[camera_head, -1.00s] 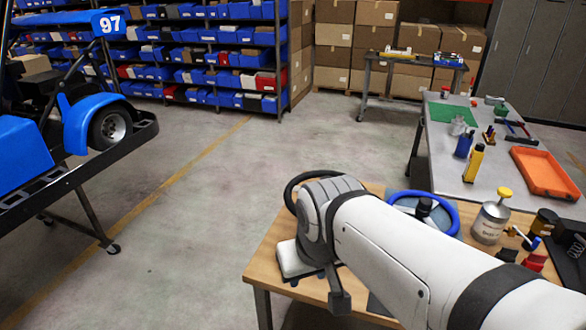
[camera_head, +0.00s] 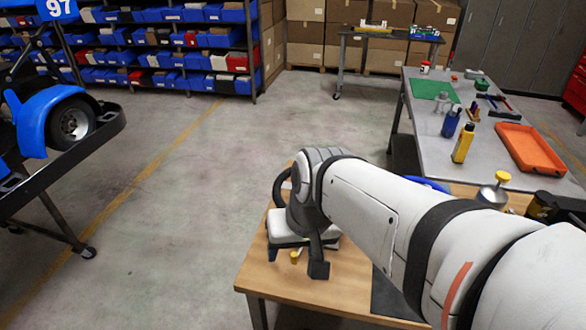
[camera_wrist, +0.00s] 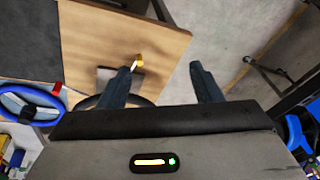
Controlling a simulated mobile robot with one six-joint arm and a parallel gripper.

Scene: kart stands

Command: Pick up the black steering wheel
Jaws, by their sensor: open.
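The black steering wheel (camera_head: 279,188) shows in the head view only as a dark curved rim left of my wrist, above the wooden table; my arm hides the rest. In the wrist view, part of its dark rim (camera_wrist: 89,101) shows beside and behind the left finger, and my gripper's body covers the rest. My gripper (camera_wrist: 164,67) is open, its two dark fingers wide apart with nothing seen between them. The left finger overlaps the rim in the picture; I cannot tell whether it touches. The right finger is over the floor, past the table edge.
The wooden table (camera_head: 340,281) carries a small yellow-topped item (camera_head: 294,257) near the fingers. A blue steering wheel (camera_wrist: 30,102) lies farther along it. A grey table (camera_head: 418,112) with an orange tray (camera_head: 530,148) stands behind. A blue kart (camera_head: 40,112) is on a stand at left. Open floor lies between.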

